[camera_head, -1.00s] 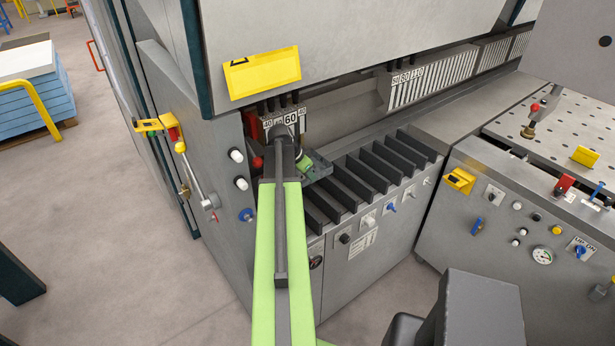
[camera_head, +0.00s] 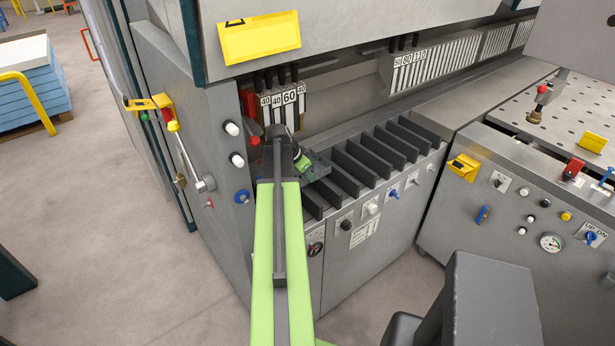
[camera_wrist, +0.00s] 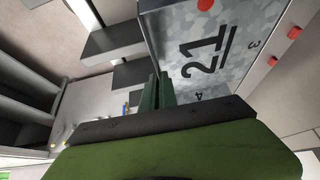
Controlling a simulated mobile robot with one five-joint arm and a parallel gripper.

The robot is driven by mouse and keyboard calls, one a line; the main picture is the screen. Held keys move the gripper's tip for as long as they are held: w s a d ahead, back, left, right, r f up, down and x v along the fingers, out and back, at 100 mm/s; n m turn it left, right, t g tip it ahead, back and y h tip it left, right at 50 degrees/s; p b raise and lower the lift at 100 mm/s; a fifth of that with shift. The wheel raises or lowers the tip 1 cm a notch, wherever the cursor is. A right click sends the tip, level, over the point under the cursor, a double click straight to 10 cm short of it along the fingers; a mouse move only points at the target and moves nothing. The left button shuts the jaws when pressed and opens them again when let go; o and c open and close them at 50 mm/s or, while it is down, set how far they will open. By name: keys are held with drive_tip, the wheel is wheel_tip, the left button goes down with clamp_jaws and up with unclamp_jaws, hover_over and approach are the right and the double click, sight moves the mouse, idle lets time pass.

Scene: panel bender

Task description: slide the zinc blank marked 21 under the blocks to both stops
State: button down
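The zinc blank (camera_wrist: 207,55) shows in the wrist view as a mottled grey sheet marked 21, with a red dot near its top edge. My gripper's fingers (camera_wrist: 157,92) stand close together at the blank's left edge, apparently shut and not pinching it. Whether they touch the edge is unclear. In the head view my gripper (camera_head: 304,167) is in front of the blocks (camera_head: 284,99), which are labelled 40, 40, 60 and 40. I cannot make out the blank there; my arm covers much of that spot. I cannot identify both stops for certain.
Two red pegs (camera_wrist: 284,47) show beyond the blank in the wrist view. A row of dark support bars (camera_head: 375,160) lies right of my gripper. The machine's grey side housing (camera_head: 205,130), with a lever and knobs, stands close on the left.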

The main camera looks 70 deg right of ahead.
sight(300, 176)
drive_tip(key=shift+f+b, duration=0.3)
drive_tip(key=shift+b, duration=0.05)
idle(0.4)
drive_tip(key=shift+w+a, duration=0.4)
drive_tip(key=shift+a, duration=0.3)
idle(0.8)
drive_tip(key=shift+w+d+r, duration=0.1)
drive_tip(key=shift+w+d, duration=0.35)
drive_tip(key=shift+w, duration=0.25)
drive_tip(key=shift+w+d, duration=0.5)
drive_tip(key=shift+w, duration=0.25)
drive_tip(key=shift+w+d+r, duration=0.1)
drive_tip(key=shift+w+d, duration=0.35)
drive_tip(key=shift+w, duration=0.25)
idle(2.4)
drive_tip(key=shift+w+a+f, duration=0.15)
drive_tip(key=shift+w, duration=0.05)
idle(0.7)
drive_tip(key=c, duration=2.1)
unclamp_jaws()
